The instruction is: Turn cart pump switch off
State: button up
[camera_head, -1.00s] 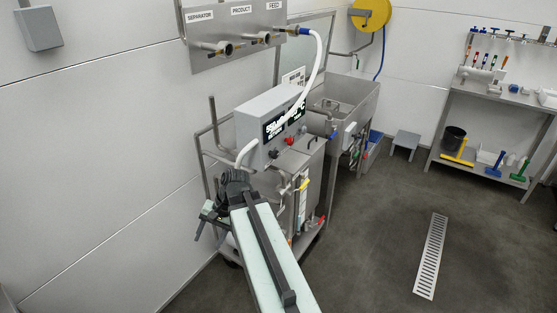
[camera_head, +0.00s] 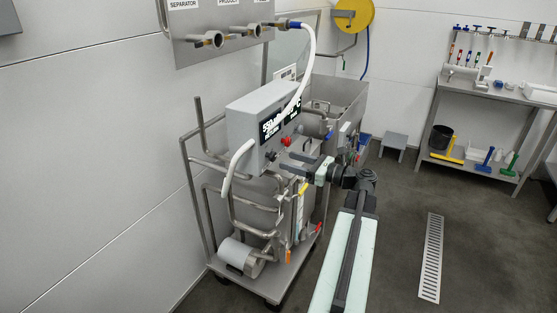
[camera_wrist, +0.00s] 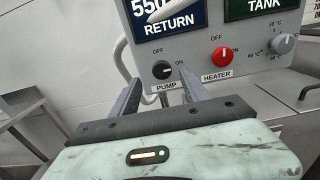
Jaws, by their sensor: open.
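The cart's grey control box (camera_head: 243,117) stands on top of the cart at the middle of the head view. In the wrist view the black pump switch (camera_wrist: 162,70) sits on its panel, between OFF at upper left and ON at right, above a PUMP label (camera_wrist: 166,86). Its pointer mark looks turned toward ON. My gripper (camera_head: 300,165) is in front of the panel. In the wrist view my gripper (camera_wrist: 162,92) is open and empty, its two fingers pointing at the panel on either side below the pump switch. I see no contact with it.
The red heater switch (camera_wrist: 222,57) is right of the pump switch, with a grey temperature knob (camera_wrist: 284,44) further right. A white hose (camera_head: 312,60) runs from the wall panel (camera_head: 215,35) to the box. Open floor with a drain grate (camera_head: 430,255) lies right.

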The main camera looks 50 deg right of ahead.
aim_at(274, 156)
jog(key=x, duration=0.5)
jog(key=shift+w+d, duration=0.1)
jog(key=shift+d, duration=0.05)
